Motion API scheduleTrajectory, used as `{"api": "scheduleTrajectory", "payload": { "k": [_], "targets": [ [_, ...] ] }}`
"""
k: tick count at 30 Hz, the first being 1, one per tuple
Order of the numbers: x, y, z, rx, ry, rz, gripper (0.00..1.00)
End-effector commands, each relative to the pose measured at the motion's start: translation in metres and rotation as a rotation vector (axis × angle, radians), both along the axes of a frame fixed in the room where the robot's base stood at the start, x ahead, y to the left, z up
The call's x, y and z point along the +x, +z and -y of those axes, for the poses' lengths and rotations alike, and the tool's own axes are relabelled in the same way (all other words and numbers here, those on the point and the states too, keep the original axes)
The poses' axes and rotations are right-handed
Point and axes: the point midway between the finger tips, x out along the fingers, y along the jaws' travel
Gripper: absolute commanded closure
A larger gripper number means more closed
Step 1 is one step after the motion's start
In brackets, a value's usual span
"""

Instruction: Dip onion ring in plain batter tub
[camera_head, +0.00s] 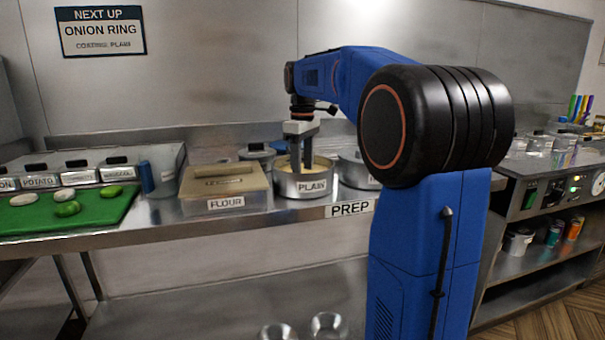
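The plain batter tub (304,185) is a round metal tub with a "PLAIN" label and pale batter inside, on the steel prep counter. My gripper (302,166) points straight down over the tub, with its fingertips at or inside the rim. Two fingers show with a gap between them. The onion ring cannot be made out; the fingertips are small and the tub's rim and batter surround them. I cannot tell whether anything is between the fingers.
A lidded box labelled "FLOUR" (226,187) stands left of the tub. Another metal tub (356,170) is close on its right, partly behind my arm. A green board (75,207) with several pale and green pieces lies at the left. A sign (101,31) reads "ONION RING, COATING: PLAIN".

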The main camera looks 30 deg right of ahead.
Motion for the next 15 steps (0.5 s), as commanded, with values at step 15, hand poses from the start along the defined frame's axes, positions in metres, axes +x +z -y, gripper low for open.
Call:
{"api": "scheduleTrajectory", "payload": {
  "k": [15],
  "targets": [
    [0.0,0.033,0.0,0.0,0.0,0.0,0.66]
  ]
}}
